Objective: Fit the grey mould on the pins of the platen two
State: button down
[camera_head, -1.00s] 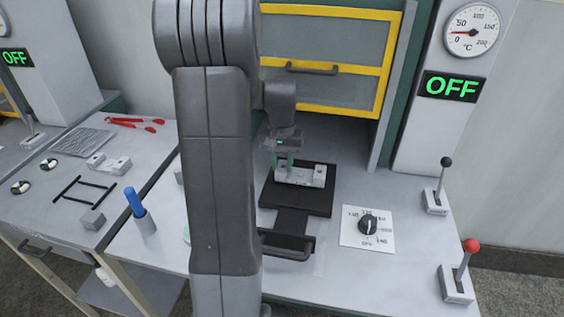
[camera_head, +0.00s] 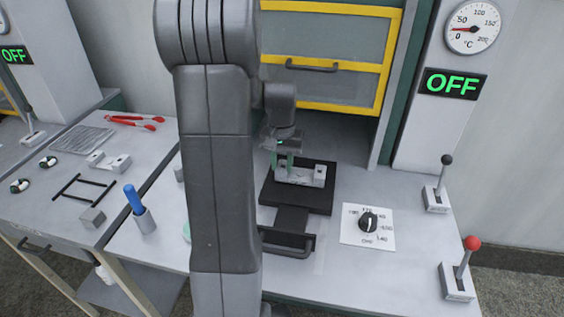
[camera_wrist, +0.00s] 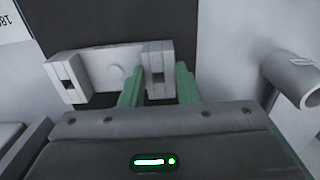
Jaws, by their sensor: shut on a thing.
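The grey mould (camera_head: 300,175) is a pale bar with a raised block at each end. It lies at the black platen (camera_head: 296,203) on the bench, and shows large in the wrist view (camera_wrist: 110,68). My gripper (camera_head: 286,162) comes down from above. Its green fingers (camera_wrist: 159,86) stand on both sides of the mould's right block in the wrist view, shut on it. The mould looks level and close over or on the platen. The pins are hidden, so I cannot tell whether it is seated.
A black handle (camera_head: 288,249) is at the platen's front. A dial (camera_head: 368,222) and two levers (camera_head: 437,190) (camera_head: 460,272) stand to the right. A yellow-framed guard (camera_head: 330,50) is behind. A cup with a blue tool (camera_head: 140,210) stands left. A side table (camera_head: 50,205) holds loose parts.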

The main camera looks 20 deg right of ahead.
dwell(0.4)
jog(key=c, duration=1)
grip_release()
notch_tip(320, 180, up, 14)
jog(key=shift+f, duration=0.1)
notch_tip(320, 180, down, 14)
jog(key=shift+r, duration=0.3)
jog(key=shift+s, duration=0.1)
